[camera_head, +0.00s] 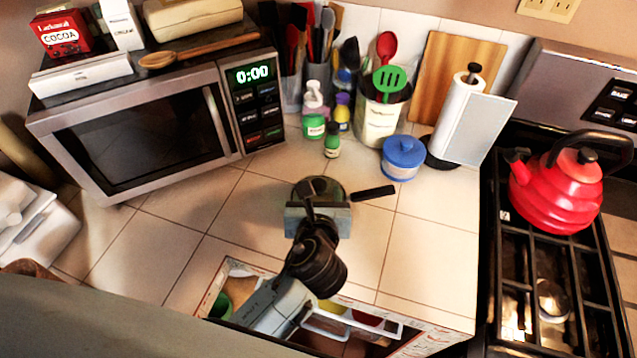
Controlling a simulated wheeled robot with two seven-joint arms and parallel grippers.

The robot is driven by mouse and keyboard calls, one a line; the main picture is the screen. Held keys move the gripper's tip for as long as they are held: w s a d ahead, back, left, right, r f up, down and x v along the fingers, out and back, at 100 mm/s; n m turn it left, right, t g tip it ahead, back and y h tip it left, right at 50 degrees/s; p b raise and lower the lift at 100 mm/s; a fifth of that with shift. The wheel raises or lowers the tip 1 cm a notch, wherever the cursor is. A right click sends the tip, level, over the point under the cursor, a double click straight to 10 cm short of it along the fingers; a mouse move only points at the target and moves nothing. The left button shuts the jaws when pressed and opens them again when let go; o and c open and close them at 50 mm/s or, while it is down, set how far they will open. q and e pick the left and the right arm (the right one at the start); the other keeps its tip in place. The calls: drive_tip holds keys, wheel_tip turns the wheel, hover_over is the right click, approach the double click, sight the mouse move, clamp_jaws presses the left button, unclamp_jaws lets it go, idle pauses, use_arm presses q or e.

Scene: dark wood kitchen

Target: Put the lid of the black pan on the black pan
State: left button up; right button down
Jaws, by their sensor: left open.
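The small dark pan (338,188) stands on the tiled counter in front of the blue-lidded jar, its black handle (375,193) pointing right. My left gripper (318,205) is over the near side of the pan and hides much of it. It is open; whether it touches anything is hidden. I cannot clearly make out a separate lid; the round, glassy surface at the pan may be the lid or the pan's inside. My right gripper is not in view.
A microwave (140,125) stands at the left. Bottles, the blue-lidded jar (403,158) and a paper towel roll (465,120) line the back. A red kettle (556,190) is on the stove at right. An open drawer (385,322) is below the counter. Tiles right of the pan are clear.

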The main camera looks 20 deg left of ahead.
use_arm(q)
drive_tip(key=v, duration=0.7)
drive_tip(key=shift+s, duration=0.15)
drive_tip(key=shift+d, duration=0.1)
